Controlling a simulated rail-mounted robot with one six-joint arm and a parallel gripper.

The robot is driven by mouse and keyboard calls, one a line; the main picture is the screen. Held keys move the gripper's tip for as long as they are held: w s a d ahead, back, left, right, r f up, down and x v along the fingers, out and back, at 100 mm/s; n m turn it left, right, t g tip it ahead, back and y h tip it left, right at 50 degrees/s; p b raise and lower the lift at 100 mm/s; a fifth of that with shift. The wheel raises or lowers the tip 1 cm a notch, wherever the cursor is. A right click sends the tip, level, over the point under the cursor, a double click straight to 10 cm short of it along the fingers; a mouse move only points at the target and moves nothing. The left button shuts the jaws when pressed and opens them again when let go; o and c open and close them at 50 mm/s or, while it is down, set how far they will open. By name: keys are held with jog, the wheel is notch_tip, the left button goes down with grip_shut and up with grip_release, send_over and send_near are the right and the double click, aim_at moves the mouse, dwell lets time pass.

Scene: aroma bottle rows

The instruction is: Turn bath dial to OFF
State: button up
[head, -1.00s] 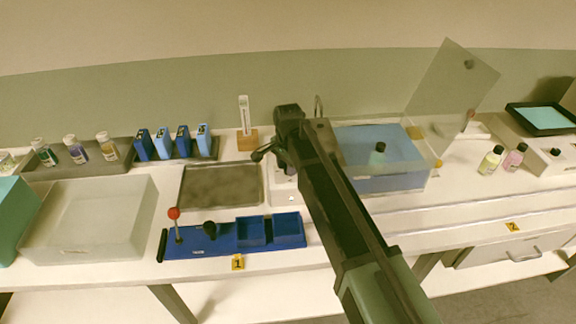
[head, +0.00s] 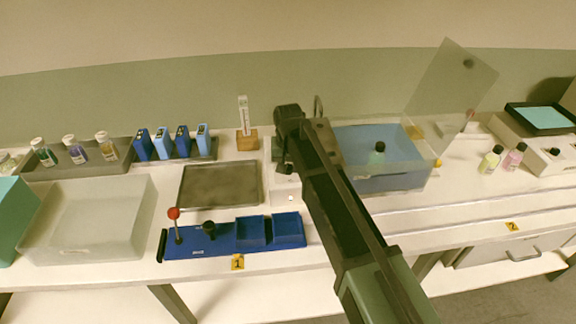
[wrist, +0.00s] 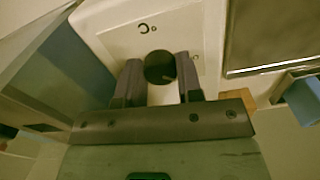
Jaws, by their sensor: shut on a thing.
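The bath dial (wrist: 160,67) is a dark round knob on the pale control panel (wrist: 205,40), next to a "°C" mark. The fingers of my gripper (wrist: 157,78) lie on both sides of it, shut on the dial. In the head view my gripper (head: 284,168) points down over the panel (head: 285,192), and my arm hides the dial there. The water bath (head: 385,183) is a clear tank of blue water to the right, with its lid (head: 450,85) raised. A bottle with a dark cap (head: 376,156) stands in it. I cannot read the dial's setting.
A grey tray (head: 220,186) lies close left of the panel. A blue rack (head: 200,244) with a red-topped lever (head: 174,214) is in front. A thermometer in a wooden block (head: 247,140) stands behind. Yellow (head: 491,160) and pink (head: 514,157) bottles stand at right.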

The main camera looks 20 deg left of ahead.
aim_at(289, 167)
jog(key=n, duration=0.6)
dwell(0.6)
jog(key=o, duration=0.9)
notch_tip(289, 167, up, 11)
jog(key=p, duration=1.1)
jog(key=shift+f, duration=0.1)
